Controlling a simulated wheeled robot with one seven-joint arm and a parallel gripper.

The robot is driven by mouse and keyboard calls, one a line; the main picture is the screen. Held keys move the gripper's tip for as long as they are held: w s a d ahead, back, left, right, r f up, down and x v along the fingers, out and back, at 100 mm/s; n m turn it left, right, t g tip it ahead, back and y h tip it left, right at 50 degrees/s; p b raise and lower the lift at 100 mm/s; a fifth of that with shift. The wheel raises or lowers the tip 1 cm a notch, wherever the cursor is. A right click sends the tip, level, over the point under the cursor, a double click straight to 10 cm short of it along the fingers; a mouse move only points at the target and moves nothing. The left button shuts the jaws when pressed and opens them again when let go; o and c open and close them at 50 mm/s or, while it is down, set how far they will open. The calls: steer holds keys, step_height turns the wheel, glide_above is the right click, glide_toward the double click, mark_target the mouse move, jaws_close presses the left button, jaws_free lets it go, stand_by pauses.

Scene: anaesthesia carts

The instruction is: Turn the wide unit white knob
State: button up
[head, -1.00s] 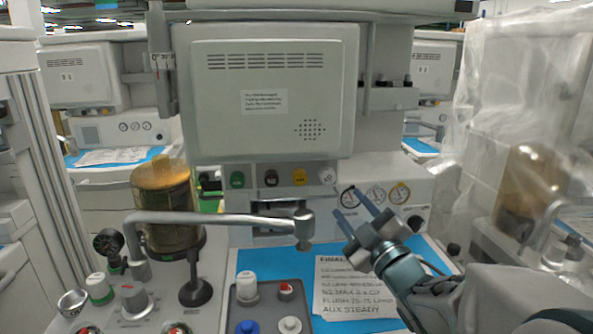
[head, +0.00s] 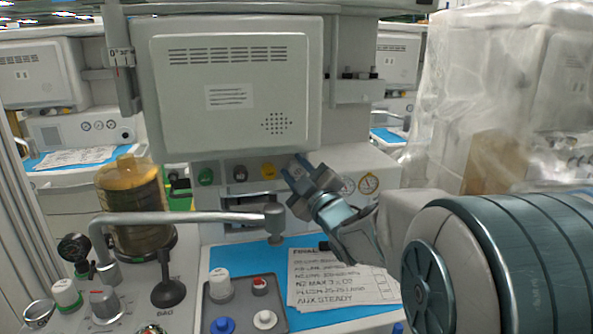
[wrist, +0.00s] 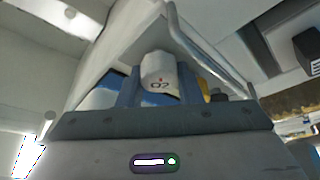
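The white knob marked O2 (wrist: 158,70) shows in the wrist view, between the two blue fingers of my gripper (wrist: 158,88). In the head view my gripper (head: 293,166) reaches up to the right end of the knob row below the big grey panel, and its fingers mostly hide the white knob there. The fingers are apart, one on each side of the knob. I cannot tell whether they touch it. The green knob (head: 206,177), black knob (head: 240,173) and yellow knob (head: 269,171) stand in the same row, to the left.
A grey bent pipe arm (head: 180,217) crosses in front of the unit. A tray (head: 243,312) with white, red and blue knobs sits below, beside a printed sheet (head: 335,278) on blue cloth. An amber canister (head: 135,205) stands left. Plastic sheeting (head: 480,90) covers the right unit.

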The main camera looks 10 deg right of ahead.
steer(key=shift+c, duration=1.4)
steer(key=shift+f+n+g+y+b, duration=0.25)
steer(key=shift+n+g+y+b, duration=0.05)
steer(key=shift+n+b, duration=0.8)
steer(key=n+g+b, duration=0.1)
steer(key=n, duration=0.2)
steer(key=shift+r, duration=0.15)
steer(key=o, duration=0.7)
steer(key=v, duration=1.4)
steer(key=shift+p, duration=0.4)
steer(key=shift+w+d+r, duration=0.1)
steer(key=shift+w+r, duration=0.05)
steer(key=shift+r, duration=0.05)
